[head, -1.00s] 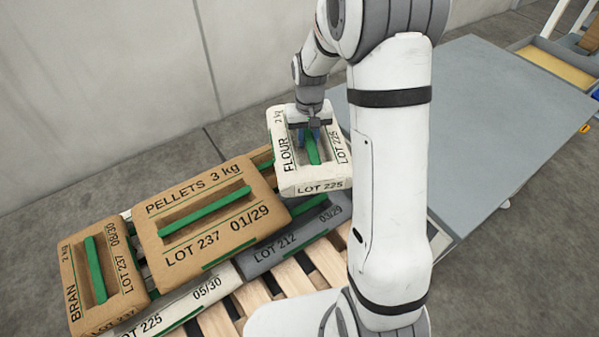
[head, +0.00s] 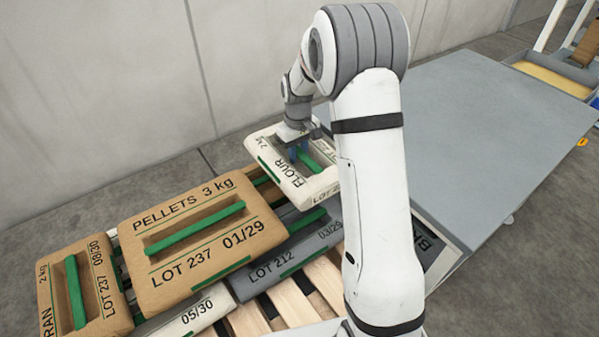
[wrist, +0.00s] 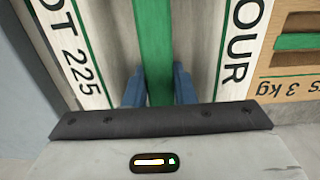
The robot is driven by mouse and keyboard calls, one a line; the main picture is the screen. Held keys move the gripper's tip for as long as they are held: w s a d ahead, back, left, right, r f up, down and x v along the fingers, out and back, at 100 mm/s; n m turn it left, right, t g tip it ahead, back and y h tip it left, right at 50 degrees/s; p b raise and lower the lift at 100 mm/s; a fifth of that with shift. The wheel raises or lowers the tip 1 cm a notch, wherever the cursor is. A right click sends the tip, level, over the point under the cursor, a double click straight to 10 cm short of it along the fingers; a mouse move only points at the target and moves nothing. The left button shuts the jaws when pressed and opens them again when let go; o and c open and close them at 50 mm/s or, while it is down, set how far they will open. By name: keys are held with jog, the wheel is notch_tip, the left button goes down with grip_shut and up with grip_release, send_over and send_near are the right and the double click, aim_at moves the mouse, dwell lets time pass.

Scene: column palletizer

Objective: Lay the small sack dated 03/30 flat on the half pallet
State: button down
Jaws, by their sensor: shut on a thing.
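My gripper (head: 299,152) is shut on the green handle of a white flour sack (head: 318,190) marked FLOUR and LOT 2. The sack hangs tilted above the back right of the stacked sacks, and my arm hides its right end. In the wrist view, the blue fingers (wrist: 158,88) close on both sides of the green handle (wrist: 154,45). FLOUR and LOT 225 show on the held sack (wrist: 90,50) there; no date is readable. The wooden half pallet (head: 290,303) lies below, its front slats bare.
A tan PELLETS sack (head: 165,272) dated 01/29 lies on top of a grey sack (head: 285,262) dated 03/29 and a white sack (head: 205,308) dated 05/30. A BRAN sack (head: 103,290) dated 08/30 is at left. A bare grey table (head: 480,130) stands right.

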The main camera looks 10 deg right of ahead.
notch_tip(320, 180, down, 8)
jog(key=b, duration=0.1)
jog(key=shift+f, duration=0.15)
dwell(0.4)
jog(key=shift+w+f+b, duration=0.1)
jog(key=shift+f+b, duration=0.4)
jog(key=shift+f, duration=0.15)
jog(key=c, duration=1.2)
grip_release()
jog(key=shift+f, duration=0.1)
